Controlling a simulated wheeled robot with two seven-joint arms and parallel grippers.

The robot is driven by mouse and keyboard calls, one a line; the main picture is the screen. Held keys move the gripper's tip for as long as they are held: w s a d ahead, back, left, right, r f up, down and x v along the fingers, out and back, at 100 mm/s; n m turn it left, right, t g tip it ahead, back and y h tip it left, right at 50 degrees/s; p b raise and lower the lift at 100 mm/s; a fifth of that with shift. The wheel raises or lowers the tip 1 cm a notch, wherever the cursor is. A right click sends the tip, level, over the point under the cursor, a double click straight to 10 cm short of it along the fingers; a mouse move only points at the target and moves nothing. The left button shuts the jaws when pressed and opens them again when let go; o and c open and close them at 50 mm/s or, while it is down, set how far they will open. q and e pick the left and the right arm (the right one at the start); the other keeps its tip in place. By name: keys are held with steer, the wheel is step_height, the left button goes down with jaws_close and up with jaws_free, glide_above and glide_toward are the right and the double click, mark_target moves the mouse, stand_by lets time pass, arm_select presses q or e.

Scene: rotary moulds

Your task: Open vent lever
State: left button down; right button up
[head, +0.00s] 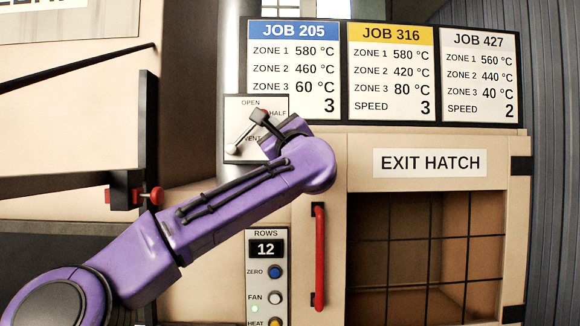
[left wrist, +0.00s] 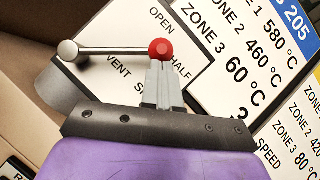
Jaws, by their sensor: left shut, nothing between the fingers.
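The vent lever (head: 243,133) is on a white plate (head: 232,118) marked OPEN, HALF and VENT. In the left wrist view it is a metal bar (left wrist: 112,49) from a round grey end (left wrist: 68,50) to a red ball knob (left wrist: 161,48). The knob lies between the OPEN and HALF marks, nearer HALF. The SHUT label is partly hidden by my gripper. My left gripper (head: 264,117) is shut and empty, its fingertips (left wrist: 159,64) right at the knob's HALF/SHUT side, seemingly touching it. My right gripper is not in view.
Job boards (head: 380,121) hang right of the plate. Below them is the exit hatch (head: 361,165) with a red handle (head: 320,258). A rows panel (head: 252,278) with buttons is below my arm. A dark frame with a red knob (head: 153,195) stands at left.

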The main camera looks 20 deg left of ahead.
arm_select(q)
steer(key=a+r+n+g+p, duration=0.1)
steer(key=n, duration=0.1)
steer(key=s+a+r+n+g+p, duration=0.1)
steer(key=r+n+g+p, duration=0.1)
steer(key=n, duration=0.1)
steer(key=s+a+r+n+g+p, duration=0.1)
steer(key=a+n+g, duration=0.1)
steer(key=n, duration=0.1)
steer(key=shift+r+p, duration=0.35)
steer(key=shift+r, duration=0.05)
steer(key=shift+s+a+r+n+g+h+p, duration=0.15)
steer(key=shift+a+n+g+h+p, duration=0.15)
steer(key=shift+n, duration=0.25)
steer(key=shift+s+a+r+n+g+h+p, duration=0.1)
steer(key=shift+a+n+g+p, duration=0.1)
steer(key=shift+a+n, duration=0.3)
steer(key=shift+d, duration=0.1)
steer(key=w+d+f+b+v, duration=0.1)
steer(key=w+b+v, duration=0.1)
steer(key=v, duration=1.1)
steer(key=shift+w+d+b, duration=0.2)
steer(key=shift+w+b, duration=0.05)
steer(key=shift+b, duration=0.45)
steer(key=shift+s+a, duration=0.1)
